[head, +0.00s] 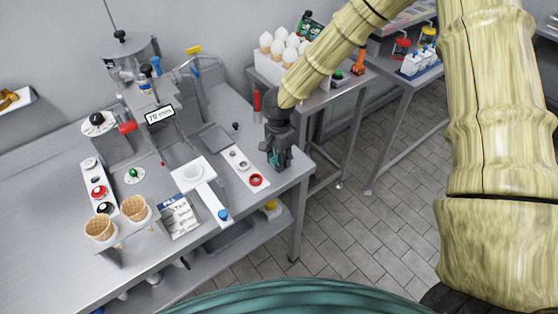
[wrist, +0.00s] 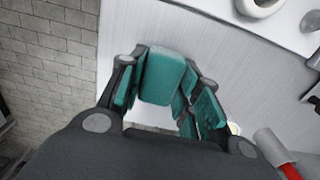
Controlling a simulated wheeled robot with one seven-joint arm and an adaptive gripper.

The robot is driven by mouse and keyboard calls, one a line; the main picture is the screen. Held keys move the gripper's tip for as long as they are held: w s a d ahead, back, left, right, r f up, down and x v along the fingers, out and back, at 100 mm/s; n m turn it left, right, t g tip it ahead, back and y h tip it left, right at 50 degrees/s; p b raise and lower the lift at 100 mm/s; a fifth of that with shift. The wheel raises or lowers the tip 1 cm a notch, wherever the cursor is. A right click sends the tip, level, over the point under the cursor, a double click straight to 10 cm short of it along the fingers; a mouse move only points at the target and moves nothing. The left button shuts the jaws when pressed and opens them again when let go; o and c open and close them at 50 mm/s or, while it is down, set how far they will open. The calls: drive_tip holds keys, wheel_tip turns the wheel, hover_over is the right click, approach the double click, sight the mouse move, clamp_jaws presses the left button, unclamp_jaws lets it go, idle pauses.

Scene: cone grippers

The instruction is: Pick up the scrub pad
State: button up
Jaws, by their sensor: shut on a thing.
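My gripper (head: 278,158) points down at the right end of the steel worktable (head: 60,235), close to its edge. In the wrist view my gripper (wrist: 165,88) shows dark linkages with teal pads on both sides. A teal block, which looks like the scrub pad (wrist: 160,75), sits between the fingers, and they are shut on it. In the head view the pad is mostly hidden by the fingers, with only some teal showing low on the gripper. I cannot tell whether the pad touches the tabletop.
Left of my gripper is a white strip with rings (head: 240,160). Waffle cones (head: 134,208) stand in a holder at the front left. A red-handled tool (head: 256,100) is behind my gripper. Open tiled floor (head: 350,235) lies to the right.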

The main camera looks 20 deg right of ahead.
drive_tip(key=shift+r+b, duration=0.4)
drive_tip(key=shift+r, duration=0.45)
drive_tip(key=shift+s+r+b, duration=0.2)
drive_tip(key=shift+r+b, duration=0.25)
drive_tip(key=shift+r, duration=0.4)
drive_tip(key=s+a+b, duration=0.1)
drive_tip(key=s+b, duration=0.1)
drive_tip(key=s, duration=0.5)
drive_tip(key=s+a+r+b, duration=0.1)
drive_tip(key=s+a, duration=0.1)
drive_tip(key=s, duration=0.6)
drive_tip(key=shift+s+r+b, duration=0.15)
drive_tip(key=shift+r+b, duration=0.15)
drive_tip(key=shift+b, duration=0.1)
drive_tip(key=o, duration=0.4)
drive_tip(key=c, duration=0.4)
drive_tip(key=shift+a+f, duration=0.1)
